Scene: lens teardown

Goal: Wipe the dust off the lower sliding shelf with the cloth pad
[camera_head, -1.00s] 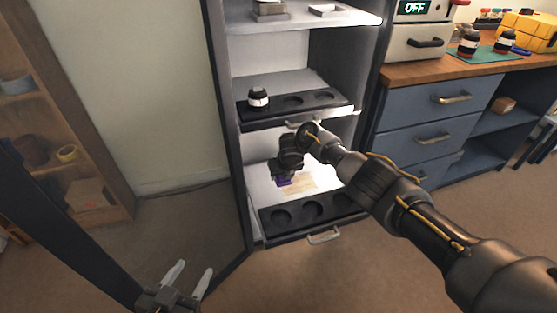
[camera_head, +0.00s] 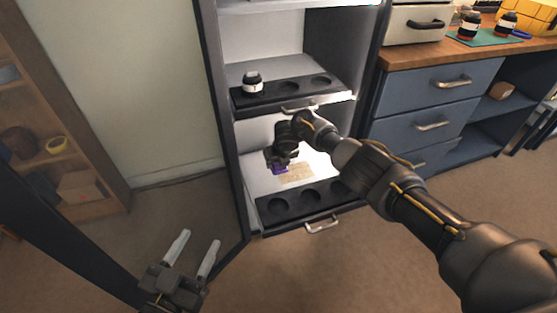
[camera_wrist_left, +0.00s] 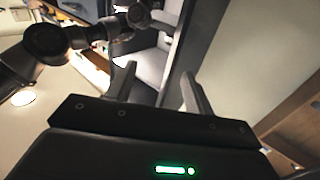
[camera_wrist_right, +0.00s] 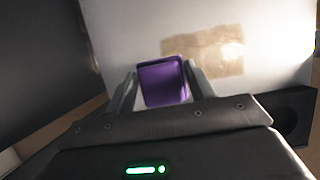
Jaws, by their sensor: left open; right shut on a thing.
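The lower sliding shelf (camera_head: 257,181) is pulled out of the cabinet; its white surface also shows in the right wrist view (camera_wrist_right: 125,35). A tan dust patch (camera_head: 297,173) lies on it, and in the right wrist view the patch (camera_wrist_right: 203,52) is just beyond and right of the pad. My right gripper (camera_wrist_right: 162,78) is shut on the purple cloth pad (camera_wrist_right: 162,84), which shows small in the head view (camera_head: 279,169) at the patch's left edge. Whether the pad touches the shelf is unclear. My left gripper (camera_head: 195,250) is open and empty, low in front of the cabinet.
A dark strip with round recesses (camera_head: 311,199) runs along the lower shelf's front, above a handle (camera_head: 322,224). The upper sliding shelf (camera_head: 295,103) holds a black-and-white lens (camera_head: 252,84) above my right arm. Blue drawers (camera_head: 437,90) stand at right. Open floor lies in front.

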